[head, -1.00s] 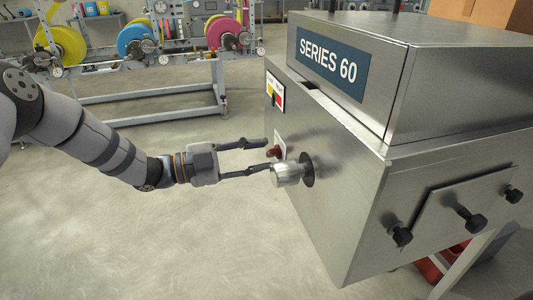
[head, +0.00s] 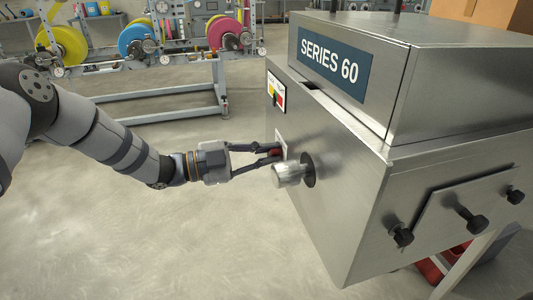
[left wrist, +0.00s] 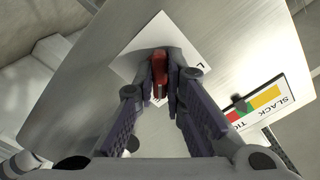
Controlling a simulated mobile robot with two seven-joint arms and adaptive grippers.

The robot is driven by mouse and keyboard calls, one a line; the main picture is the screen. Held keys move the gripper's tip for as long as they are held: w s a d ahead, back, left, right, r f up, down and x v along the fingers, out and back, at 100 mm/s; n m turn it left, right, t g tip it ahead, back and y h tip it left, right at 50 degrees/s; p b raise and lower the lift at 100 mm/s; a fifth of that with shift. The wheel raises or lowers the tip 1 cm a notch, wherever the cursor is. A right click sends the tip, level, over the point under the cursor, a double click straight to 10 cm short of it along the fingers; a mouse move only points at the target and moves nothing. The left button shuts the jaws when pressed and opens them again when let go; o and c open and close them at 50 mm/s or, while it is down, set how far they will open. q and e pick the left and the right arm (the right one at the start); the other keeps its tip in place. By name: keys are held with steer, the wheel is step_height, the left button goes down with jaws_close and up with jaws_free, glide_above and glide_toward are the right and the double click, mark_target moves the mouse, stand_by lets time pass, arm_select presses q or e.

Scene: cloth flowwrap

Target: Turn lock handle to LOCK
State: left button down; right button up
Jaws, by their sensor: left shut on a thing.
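The red lock handle (left wrist: 160,78) sits on a white label plate (left wrist: 132,50) on the machine's side face. In the left wrist view my left gripper (left wrist: 163,88) is shut on the handle, one finger on each side of it. The label's wording is mostly hidden by the fingers; only part of a letter shows. In the head view my left gripper (head: 278,153) reaches the side face from the left, and only a bit of the red handle (head: 276,153) shows between the fingertips. My right gripper is not in view.
A round metal knob (head: 290,174) sticks out close beside the handle. The metal SERIES 60 machine (head: 340,190) fills the right side. A coloured SLACK gauge label (head: 276,90) is above the handle. Racks with colored reels (head: 140,42) stand behind; the floor between is clear.

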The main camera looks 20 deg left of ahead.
arm_select(q)
steer(key=n+p, duration=0.1)
steer(key=n, duration=0.2)
steer(key=shift+n, duration=0.3)
steer(key=n, duration=0.5)
steer(key=shift+p, duration=0.4)
steer(key=n, duration=0.5)
steer(key=shift+n+p, duration=0.3)
steer(key=shift+n, duration=1.6)
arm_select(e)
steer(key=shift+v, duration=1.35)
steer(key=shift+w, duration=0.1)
arm_select(q)
steer(key=c, duration=1.7)
jaws_free()
steer(key=shift+o, duration=0.2)
